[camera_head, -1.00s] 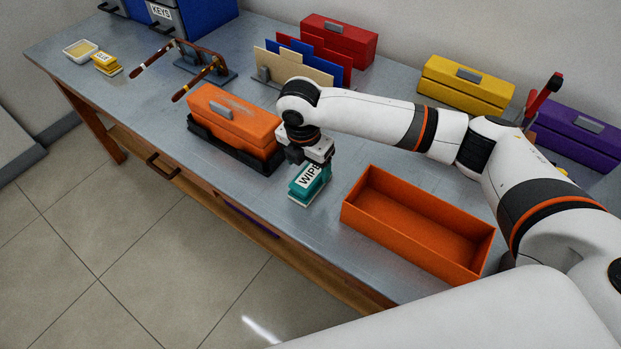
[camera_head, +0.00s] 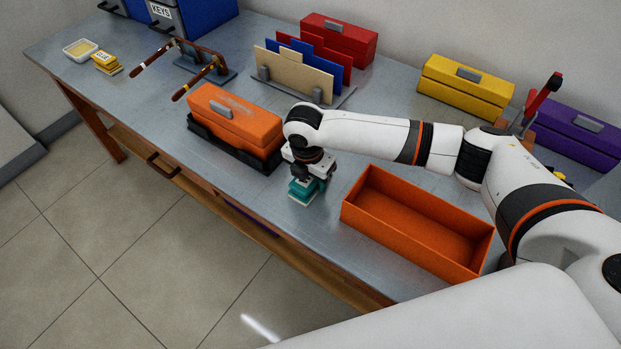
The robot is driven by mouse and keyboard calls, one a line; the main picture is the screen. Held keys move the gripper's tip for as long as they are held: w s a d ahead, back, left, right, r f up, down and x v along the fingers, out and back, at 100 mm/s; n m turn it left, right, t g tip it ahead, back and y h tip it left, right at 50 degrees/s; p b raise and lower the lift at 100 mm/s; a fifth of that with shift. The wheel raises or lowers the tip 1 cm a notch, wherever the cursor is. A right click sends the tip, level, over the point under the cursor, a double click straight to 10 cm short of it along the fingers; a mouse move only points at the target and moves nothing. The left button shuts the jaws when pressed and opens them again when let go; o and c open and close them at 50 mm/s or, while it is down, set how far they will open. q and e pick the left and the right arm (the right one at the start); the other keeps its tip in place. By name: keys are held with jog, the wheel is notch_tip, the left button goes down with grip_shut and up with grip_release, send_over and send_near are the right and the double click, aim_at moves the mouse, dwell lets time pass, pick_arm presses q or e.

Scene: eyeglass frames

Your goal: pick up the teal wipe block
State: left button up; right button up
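The teal wipe block (camera_head: 301,191) sits on the grey table near its front edge, left of the open orange box. My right gripper (camera_head: 307,180) is right over the block, pointing down, with its fingers at the block's upper part. The gripper body covers the block's top and its label. I cannot tell whether the fingers are open or closed on the block. My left gripper is out of view.
The open orange box (camera_head: 360,220) stands just right of the block. A closed orange case (camera_head: 238,117) in a black tray is to the left. A file rack (camera_head: 345,97) stands behind. The bare table (camera_head: 275,205) in front is clear.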

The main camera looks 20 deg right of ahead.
jog(key=shift+c, duration=1)
notch_tip(320, 180, up, 10)
jog(key=shift+r, duration=0.1)
jog(key=o, duration=0.5)
jog(key=c, duration=0.4)
jog(key=shift+o, duration=0.2)
